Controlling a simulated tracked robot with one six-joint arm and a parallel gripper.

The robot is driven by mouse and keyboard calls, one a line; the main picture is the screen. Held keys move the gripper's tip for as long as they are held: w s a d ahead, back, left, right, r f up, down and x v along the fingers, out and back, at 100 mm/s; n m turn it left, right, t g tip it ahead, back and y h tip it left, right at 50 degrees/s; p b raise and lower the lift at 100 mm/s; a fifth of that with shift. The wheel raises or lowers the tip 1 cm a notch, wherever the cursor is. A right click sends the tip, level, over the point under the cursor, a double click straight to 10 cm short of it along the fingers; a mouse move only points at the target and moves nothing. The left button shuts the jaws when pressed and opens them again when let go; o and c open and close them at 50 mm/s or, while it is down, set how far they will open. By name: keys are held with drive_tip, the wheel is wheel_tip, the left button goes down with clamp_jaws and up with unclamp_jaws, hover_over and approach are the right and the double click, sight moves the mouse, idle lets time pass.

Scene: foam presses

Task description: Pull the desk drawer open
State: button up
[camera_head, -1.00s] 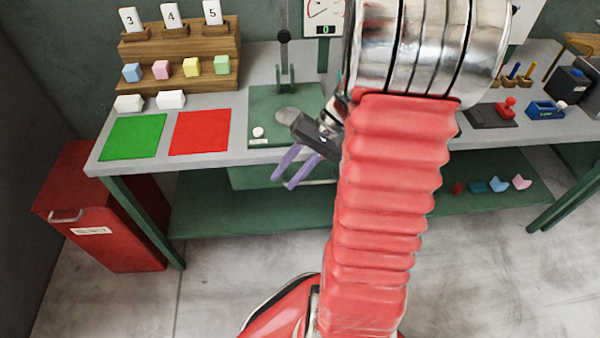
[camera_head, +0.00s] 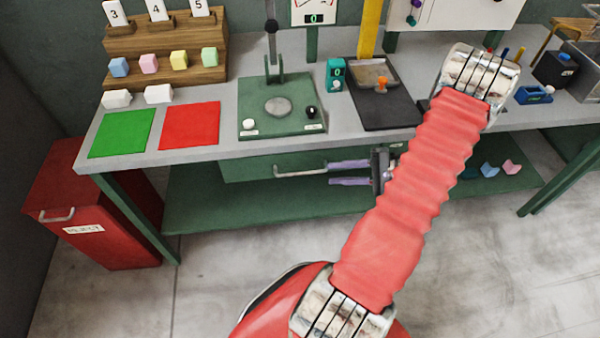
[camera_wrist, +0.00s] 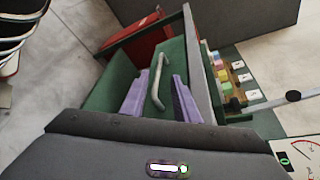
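The green desk drawer (camera_head: 240,168) sits under the grey worktop, and its front looks flush below the edge. Its silver bar handle (camera_head: 300,172) runs across the front. My gripper (camera_head: 330,173) has two purple fingers pointing left, near the right end of the handle. In the wrist view the handle (camera_wrist: 156,75) lies beyond and between the two fingers of my gripper (camera_wrist: 160,95). The fingers are apart with a clear gap. Whether either finger touches the handle cannot be told.
A red bin (camera_head: 105,215) stands left of the desk. The worktop (camera_head: 230,120) carries a green press base (camera_head: 282,105), a black tray (camera_head: 385,108) and coloured mats. A lower green shelf (camera_head: 250,205) lies beneath. The floor in front is clear.

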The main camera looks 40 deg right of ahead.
sight(298, 173)
drive_tip(key=shift+s+d+f+m+t, duration=0.3)
drive_tip(key=shift+s+d+f+t, duration=0.1)
drive_tip(key=shift+d+f, duration=0.15)
drive_tip(key=shift+w+a, duration=0.1)
drive_tip(key=x, duration=1.3)
drive_tip(key=shift+w+a+f, duration=0.1)
drive_tip(key=shift+w+f, duration=0.1)
drive_tip(key=shift+w, duration=0.1)
drive_tip(key=shift+h, duration=0.3)
clamp_jaws()
